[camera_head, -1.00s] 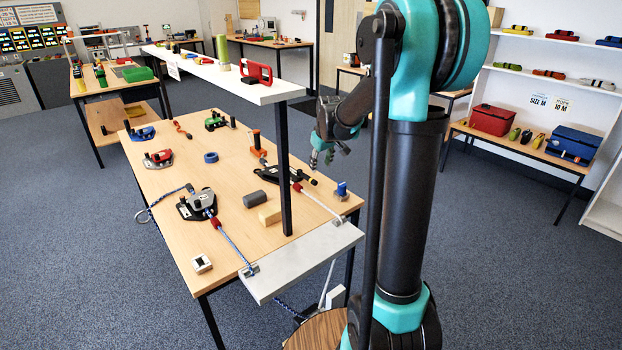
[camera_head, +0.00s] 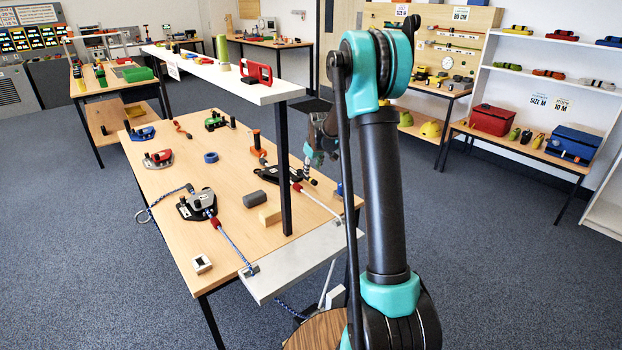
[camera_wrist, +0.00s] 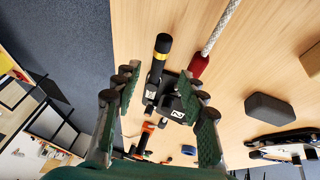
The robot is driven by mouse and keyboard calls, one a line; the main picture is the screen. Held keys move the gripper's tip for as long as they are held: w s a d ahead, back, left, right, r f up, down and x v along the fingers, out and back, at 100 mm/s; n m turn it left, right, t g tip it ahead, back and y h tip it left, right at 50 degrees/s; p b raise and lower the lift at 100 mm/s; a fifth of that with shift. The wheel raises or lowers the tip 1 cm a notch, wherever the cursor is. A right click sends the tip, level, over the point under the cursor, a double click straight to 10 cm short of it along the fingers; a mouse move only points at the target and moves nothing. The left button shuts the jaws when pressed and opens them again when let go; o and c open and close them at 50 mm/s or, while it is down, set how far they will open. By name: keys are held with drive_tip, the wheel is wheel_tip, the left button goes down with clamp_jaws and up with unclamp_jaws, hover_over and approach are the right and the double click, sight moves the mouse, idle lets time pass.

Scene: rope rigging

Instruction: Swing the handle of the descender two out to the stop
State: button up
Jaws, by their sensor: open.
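The descender two (camera_head: 282,174) is a black device on the wooden table; it also shows in the wrist view (camera_wrist: 178,110) with a small white number label. Its black handle (camera_wrist: 160,58) with a yellow band points up in the wrist view, away from the body. A white rope (camera_wrist: 222,25) with a red end sleeve leaves beside it. My gripper (camera_wrist: 157,88) is open, its fingers on either side of the handle's line in the picture; I cannot tell whether they touch it. In the head view my gripper (camera_head: 316,155) is near the descender, partly behind my arm and the shelf post.
A shelf post (camera_head: 283,170) stands close by. A grey block (camera_head: 255,199) and a wooden block (camera_head: 270,215) lie near. Another descender (camera_head: 197,204) with a blue rope sits at the left. An orange-based device (camera_head: 256,143) stands behind.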

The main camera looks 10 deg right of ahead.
sight(311, 178)
drive_tip(key=x, duration=0.7)
drive_tip(key=shift+f, duration=0.15)
clamp_jaws()
